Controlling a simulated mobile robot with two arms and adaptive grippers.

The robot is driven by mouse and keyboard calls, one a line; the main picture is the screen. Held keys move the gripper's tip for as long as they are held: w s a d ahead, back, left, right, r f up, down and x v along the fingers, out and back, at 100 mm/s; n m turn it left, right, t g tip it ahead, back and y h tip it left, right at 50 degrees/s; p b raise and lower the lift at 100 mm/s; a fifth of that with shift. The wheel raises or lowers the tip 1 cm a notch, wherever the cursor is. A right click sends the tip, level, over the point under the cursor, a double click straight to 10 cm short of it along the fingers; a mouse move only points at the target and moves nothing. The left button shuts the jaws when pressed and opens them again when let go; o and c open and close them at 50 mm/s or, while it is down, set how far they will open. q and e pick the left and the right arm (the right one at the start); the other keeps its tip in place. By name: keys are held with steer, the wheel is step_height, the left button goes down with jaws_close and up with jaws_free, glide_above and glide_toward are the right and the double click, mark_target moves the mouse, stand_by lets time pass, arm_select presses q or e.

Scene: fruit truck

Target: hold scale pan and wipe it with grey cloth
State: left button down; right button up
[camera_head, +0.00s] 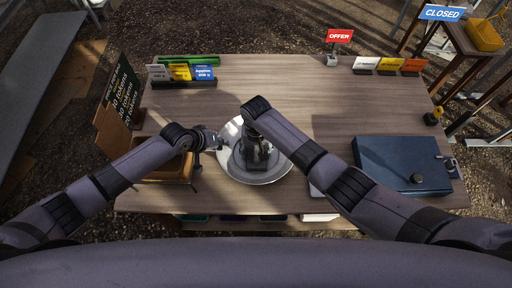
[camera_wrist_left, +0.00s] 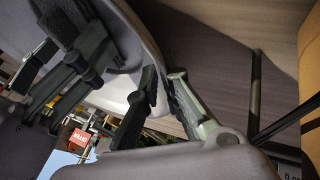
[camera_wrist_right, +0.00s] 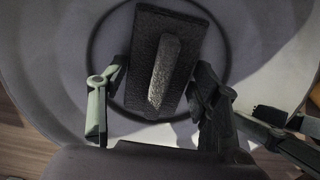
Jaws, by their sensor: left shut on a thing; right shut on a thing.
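The scale pan (camera_head: 229,134) is a round, shiny metal dish at the front middle of the table. My left gripper (camera_head: 214,142) is at its left rim. In the left wrist view the pan (camera_wrist_left: 120,98) reaches between the fingers of my left gripper (camera_wrist_left: 162,85), which is shut on its rim. My right gripper (camera_head: 257,161) is over the middle of the pan. In the right wrist view the grey cloth (camera_wrist_right: 157,40), a dark textured pad with a raised ridge, lies against the pan (camera_wrist_right: 65,50). My right gripper (camera_wrist_right: 155,95) is shut on the ridge.
A wooden crate (camera_head: 165,172) stands left of the pan, under my left arm. A blue case (camera_head: 400,165) lies on the right. Card holders (camera_head: 183,84) stand at the back left, and an OFFER sign (camera_head: 339,36) at the back right. The table's back middle (camera_head: 285,80) is clear.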

arm_select(q)
steer(key=shift+f, duration=0.15)
arm_select(e)
steer(key=shift+w+f, duration=0.15)
steer(key=shift+w, duration=0.55)
arm_select(q)
steer(key=shift+s, duration=0.1)
arm_select(e)
steer(key=shift+w, duration=0.1)
steer(key=shift+s, duration=0.95)
